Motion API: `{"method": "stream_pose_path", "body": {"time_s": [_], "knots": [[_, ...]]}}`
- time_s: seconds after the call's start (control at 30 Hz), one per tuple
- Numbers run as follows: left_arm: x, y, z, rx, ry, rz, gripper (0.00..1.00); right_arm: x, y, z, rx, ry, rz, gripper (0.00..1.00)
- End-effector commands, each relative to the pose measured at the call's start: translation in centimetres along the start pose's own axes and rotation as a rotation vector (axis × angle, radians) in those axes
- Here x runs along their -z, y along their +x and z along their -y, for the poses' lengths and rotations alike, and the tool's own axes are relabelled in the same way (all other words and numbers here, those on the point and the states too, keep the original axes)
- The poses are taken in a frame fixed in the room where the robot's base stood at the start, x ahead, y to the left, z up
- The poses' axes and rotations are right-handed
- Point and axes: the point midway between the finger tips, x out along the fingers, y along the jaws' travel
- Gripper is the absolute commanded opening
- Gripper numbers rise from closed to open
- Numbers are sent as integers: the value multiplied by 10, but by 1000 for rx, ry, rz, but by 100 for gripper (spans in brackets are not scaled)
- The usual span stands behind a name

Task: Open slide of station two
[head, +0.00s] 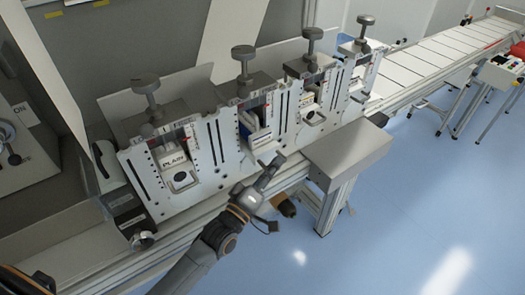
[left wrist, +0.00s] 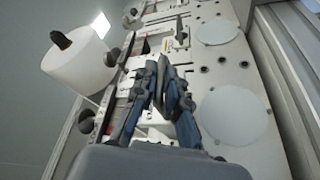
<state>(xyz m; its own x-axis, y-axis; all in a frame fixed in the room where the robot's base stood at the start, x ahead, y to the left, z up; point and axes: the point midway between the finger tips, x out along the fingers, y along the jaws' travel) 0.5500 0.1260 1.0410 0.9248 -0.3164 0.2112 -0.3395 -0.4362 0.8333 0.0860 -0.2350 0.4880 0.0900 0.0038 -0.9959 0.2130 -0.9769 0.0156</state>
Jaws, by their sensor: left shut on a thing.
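Station two (head: 225,134) is the second from the left in a row of upright grey-white stations. In the left wrist view the fingers of my left gripper (left wrist: 162,75) come close together at the tips. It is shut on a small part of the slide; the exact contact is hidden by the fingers. My right gripper is not in view.
Station one, marked PLAIN (head: 173,162), stands to the left. Station three (head: 311,106) and another station are to the right. A grey box (head: 348,153) juts out at the front right. A conveyor (head: 440,55) runs to the upper right. The blue floor in front is clear.

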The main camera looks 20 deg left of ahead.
Motion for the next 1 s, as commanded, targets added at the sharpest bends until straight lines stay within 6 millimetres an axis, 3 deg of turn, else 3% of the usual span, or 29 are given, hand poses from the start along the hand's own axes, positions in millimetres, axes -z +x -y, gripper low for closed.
{"method": "stream_pose_path", "body": {"time_s": [0.2,0.5,0.7,1.0], "knots": [[-41,-17,-33,-1,0,0,0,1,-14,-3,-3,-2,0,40],[-82,-34,-62,-2,4,0,0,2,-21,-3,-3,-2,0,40],[-95,-39,-71,-4,7,-1,0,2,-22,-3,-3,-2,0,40],[-98,-40,-74,-6,8,-2,0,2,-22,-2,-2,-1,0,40]]}}
